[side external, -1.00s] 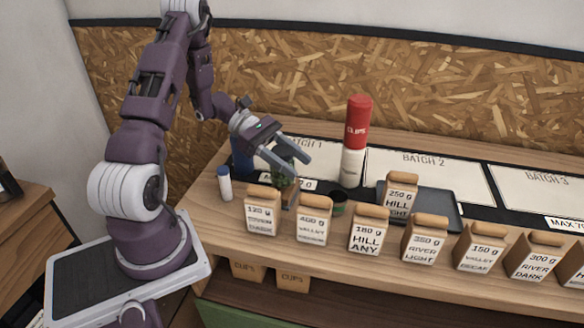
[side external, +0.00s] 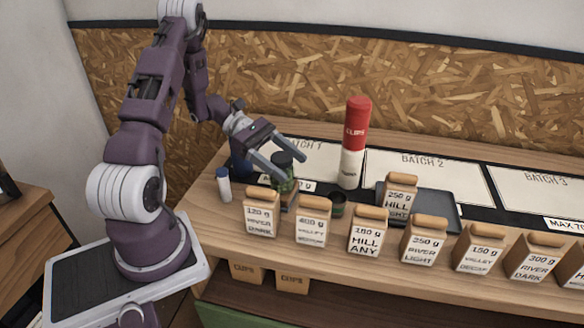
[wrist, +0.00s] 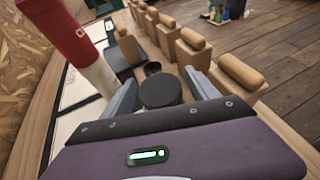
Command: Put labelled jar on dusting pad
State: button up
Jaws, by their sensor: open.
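The jar, with a dark round lid and green body (side external: 283,172), stands at the left of the counter behind the paper bags. Its label cannot be made out. My gripper (side external: 297,169) is open, with its fingers on either side of the jar's upper part. In the wrist view the black lid (wrist: 160,91) sits between the spread fingers (wrist: 160,80); I cannot tell whether they touch it. A flat dark grey pad (side external: 440,210), seemingly the dusting pad, lies right of it, partly hidden by a 250 g bag (side external: 400,196).
A red and white cup tube (side external: 354,145) stands behind, right of my gripper. A white bottle (side external: 224,185) stands to the left. Several labelled paper bags (side external: 312,220) line the front edge. White batch cards (side external: 425,172) lie behind.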

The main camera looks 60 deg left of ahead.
jog(key=r+v, duration=0.1)
jog(key=v, duration=0.9)
jog(key=s+d+r+m+g+y, duration=0.25)
jog(key=d+r+m, duration=0.3)
jog(key=d, duration=0.35)
jog(key=s+d+r+m+g+y, duration=0.1)
jog(key=d+r+m+g+y, duration=0.3)
jog(key=d+m, duration=0.35)
jog(key=s+d+r+m+t+y, duration=0.3)
jog(key=s+d+m+t+y, duration=0.2)
jog(key=s+m, duration=0.5)
jog(key=shift+d+r+t+y, duration=0.35)
jog(key=shift+d+t, duration=0.1)
jog(key=shift+d, duration=0.5)
